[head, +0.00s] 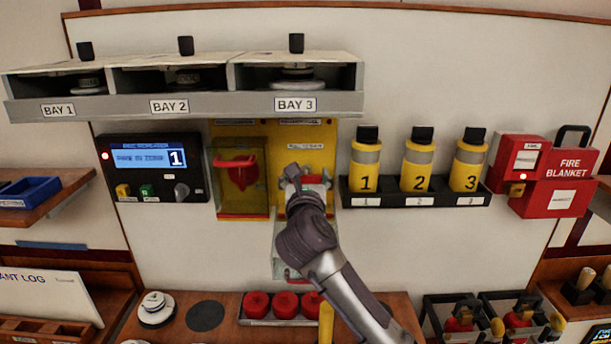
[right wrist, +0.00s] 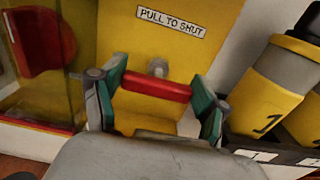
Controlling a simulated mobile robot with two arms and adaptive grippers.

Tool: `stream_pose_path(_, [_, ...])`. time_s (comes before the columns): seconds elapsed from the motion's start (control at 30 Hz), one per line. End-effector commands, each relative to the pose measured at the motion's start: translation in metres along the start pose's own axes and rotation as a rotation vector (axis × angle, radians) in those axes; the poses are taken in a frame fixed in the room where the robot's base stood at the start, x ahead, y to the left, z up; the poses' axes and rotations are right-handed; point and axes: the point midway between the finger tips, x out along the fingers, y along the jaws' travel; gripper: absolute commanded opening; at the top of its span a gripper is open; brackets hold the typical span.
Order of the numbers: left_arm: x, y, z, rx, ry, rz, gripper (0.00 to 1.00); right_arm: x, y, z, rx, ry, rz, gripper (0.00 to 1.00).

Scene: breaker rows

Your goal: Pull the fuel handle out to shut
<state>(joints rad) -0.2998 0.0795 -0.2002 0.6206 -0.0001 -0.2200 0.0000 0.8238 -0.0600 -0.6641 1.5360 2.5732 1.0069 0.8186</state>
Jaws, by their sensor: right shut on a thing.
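The fuel handle is a red bar on a metal stem, mounted on a yellow panel (head: 318,141) labelled PULL TO SHUT. In the right wrist view the red handle (right wrist: 156,86) lies between the green-padded fingers of my right gripper (right wrist: 158,92), which is shut on it. The handle also shows in the head view (head: 314,180), partly hidden by the gripper (head: 304,181). The grey stem (right wrist: 157,67) shows between the bar and the panel. My left gripper is not in view.
Left of the handle is a clear-covered box (head: 240,205) with a red knob inside. Yellow bottles (head: 418,165) stand in a black rack (head: 390,201) close on the right. The BAY shelf (head: 220,103) overhangs above. Red caps (head: 286,305) sit on the counter below.

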Motion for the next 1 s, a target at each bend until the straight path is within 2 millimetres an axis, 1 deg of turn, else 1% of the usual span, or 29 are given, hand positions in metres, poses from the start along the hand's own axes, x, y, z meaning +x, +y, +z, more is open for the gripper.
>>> stream_pose_path(0.03, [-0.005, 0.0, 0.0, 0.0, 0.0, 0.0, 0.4, -0.009, 0.003, -0.002, 0.002, 0.007, 0.005, 0.11])
stream_pose_path(0.1, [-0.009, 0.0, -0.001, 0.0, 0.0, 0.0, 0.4, -0.02, 0.003, -0.002, 0.003, 0.007, 0.006, 0.11])
stream_pose_path(0.23, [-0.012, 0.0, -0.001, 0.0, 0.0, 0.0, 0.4, -0.035, 0.002, -0.002, 0.002, 0.008, 0.004, 0.11])
stream_pose_path(0.33, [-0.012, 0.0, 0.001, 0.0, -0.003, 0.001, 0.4, -0.038, 0.001, -0.002, 0.0, 0.007, 0.001, 0.11])
stream_pose_path(0.57, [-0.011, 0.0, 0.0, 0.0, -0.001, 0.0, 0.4, -0.038, 0.001, -0.004, -0.001, 0.008, 0.001, 0.11])
stream_pose_path(0.6, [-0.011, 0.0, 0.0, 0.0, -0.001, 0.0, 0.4, -0.038, 0.001, -0.004, -0.001, 0.009, 0.001, 0.79])
stream_pose_path(0.73, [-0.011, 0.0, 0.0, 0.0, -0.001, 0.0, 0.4, -0.038, 0.001, -0.003, -0.001, 0.007, 0.0, 1.0])
stream_pose_path(1.0, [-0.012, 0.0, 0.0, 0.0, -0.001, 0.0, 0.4, -0.038, 0.0, -0.002, 0.0, 0.004, 0.0, 1.0])
